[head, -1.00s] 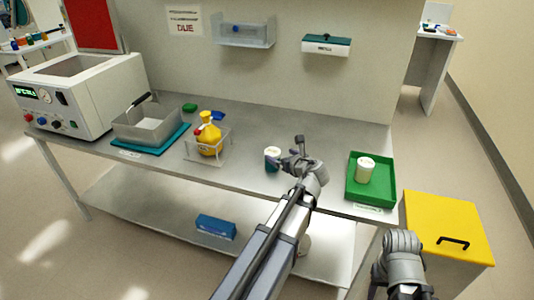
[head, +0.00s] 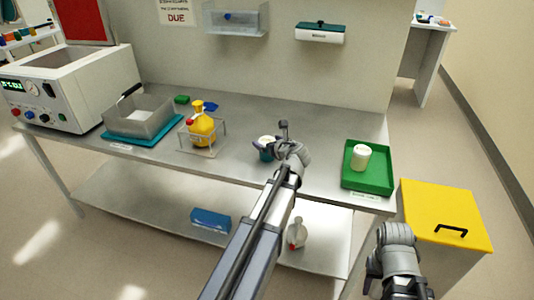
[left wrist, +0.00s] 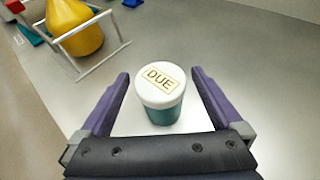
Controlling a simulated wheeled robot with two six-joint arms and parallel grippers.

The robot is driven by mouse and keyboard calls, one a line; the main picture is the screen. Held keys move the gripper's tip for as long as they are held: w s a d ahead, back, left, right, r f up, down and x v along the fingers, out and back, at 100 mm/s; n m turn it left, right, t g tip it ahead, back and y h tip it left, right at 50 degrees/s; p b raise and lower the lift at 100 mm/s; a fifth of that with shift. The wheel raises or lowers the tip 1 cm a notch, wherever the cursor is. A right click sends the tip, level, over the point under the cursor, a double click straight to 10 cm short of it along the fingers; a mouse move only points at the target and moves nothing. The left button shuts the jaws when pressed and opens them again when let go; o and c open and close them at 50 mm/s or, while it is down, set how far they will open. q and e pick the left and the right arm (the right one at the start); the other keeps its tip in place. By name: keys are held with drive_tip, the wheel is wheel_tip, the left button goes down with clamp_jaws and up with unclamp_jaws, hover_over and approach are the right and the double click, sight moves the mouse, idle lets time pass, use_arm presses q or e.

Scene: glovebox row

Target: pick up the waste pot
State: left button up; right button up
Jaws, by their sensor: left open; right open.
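A small pot (head: 266,151) with a teal body and white lid stands upright on the steel bench. In the left wrist view the pot (left wrist: 160,92) has a label reading DUE on its lid. My left gripper (head: 271,139) is open at the pot. In the left wrist view its fingers (left wrist: 163,105) stand on either side of the pot, with gaps. A second white-lidded pot (head: 360,158) stands in the green tray (head: 368,184) to the right. My right gripper (head: 400,291) is low at the bottom edge, away from both pots and partly cut off.
A yellow flask (head: 202,128) in a wire rack stands left of the pot, beside a metal basin (head: 140,122) on a teal mat. A yellow-topped bin (head: 442,207) stands right of the bench. Bare steel lies between pot and green tray.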

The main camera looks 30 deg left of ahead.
use_arm(q)
drive_tip(key=shift+w+a+f, duration=0.2)
drive_tip(key=shift+w+a, duration=0.1)
drive_tip(key=shift+a, duration=0.1)
drive_tip(key=shift+c, duration=0.4)
drive_tip(key=c, duration=1.4)
